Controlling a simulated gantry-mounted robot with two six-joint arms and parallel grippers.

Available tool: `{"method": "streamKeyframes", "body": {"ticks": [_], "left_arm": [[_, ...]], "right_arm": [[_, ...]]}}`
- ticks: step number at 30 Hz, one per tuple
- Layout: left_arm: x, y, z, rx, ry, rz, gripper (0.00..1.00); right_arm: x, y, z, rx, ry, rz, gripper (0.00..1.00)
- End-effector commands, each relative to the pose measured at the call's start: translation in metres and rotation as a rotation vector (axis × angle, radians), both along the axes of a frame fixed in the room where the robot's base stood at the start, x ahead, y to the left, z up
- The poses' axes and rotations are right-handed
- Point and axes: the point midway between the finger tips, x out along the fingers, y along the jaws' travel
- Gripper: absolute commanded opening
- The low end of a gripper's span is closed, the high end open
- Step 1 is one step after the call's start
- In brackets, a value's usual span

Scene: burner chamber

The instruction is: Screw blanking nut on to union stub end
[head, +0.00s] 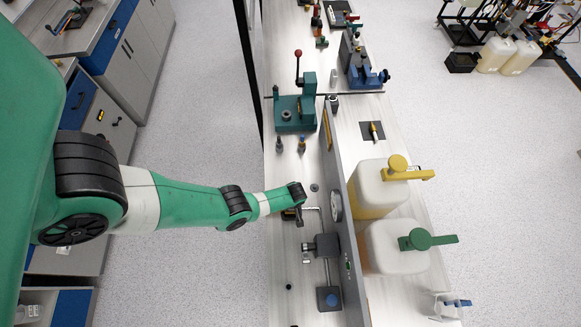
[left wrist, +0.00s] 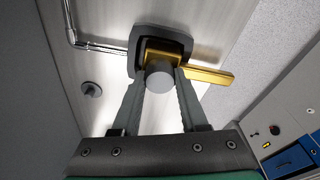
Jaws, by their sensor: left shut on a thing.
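In the head view my left arm reaches over the bench, and its gripper (head: 296,214) is beside a bent metal pipe (head: 312,209). In the left wrist view the two fingers of my left gripper (left wrist: 159,85) close in on a grey round piece (left wrist: 160,82). A brass-coloured body (left wrist: 167,55) with a bar (left wrist: 207,77) to the right is directly behind it, framed by a dark grey block (left wrist: 143,38). The pipe (left wrist: 98,46) runs to this block from the left. I cannot tell which part is the blanking nut or the stub end, or whether threads meet. My right gripper is not in view.
A small dark round piece (left wrist: 91,89) stands apart on the bench. An upright panel with a gauge (head: 335,207) is just right of the pipe. Clamp-like blocks (head: 324,245) stand below it. A green press (head: 297,108) and two jerrycans (head: 372,195) are nearby.

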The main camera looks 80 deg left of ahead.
Motion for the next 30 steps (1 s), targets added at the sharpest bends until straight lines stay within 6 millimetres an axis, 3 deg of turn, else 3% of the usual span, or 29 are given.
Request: {"method": "streamKeyframes", "body": {"ticks": [13, 14, 18, 19, 30], "left_arm": [[-0.0008, 0.0002, -0.0002, 0.001, -0.002, -0.782, 0.0], [0.0, 0.0, 0.0001, 0.001, -0.002, -0.774, 0.48], [-0.0002, -0.0001, 0.0, 0.0, -0.001, -0.77, 0.73], [-0.0002, -0.0001, 0.0, 0.0, -0.001, -0.77, 0.78], [0.0034, -0.0028, 0.0002, 0.0, 0.0, -0.781, 0.78]], "right_arm": [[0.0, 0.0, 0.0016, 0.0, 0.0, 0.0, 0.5], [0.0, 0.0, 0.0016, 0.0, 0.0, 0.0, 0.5], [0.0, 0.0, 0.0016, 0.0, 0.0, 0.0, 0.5], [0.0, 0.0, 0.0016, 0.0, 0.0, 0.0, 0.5], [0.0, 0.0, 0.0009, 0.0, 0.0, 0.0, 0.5]]}}
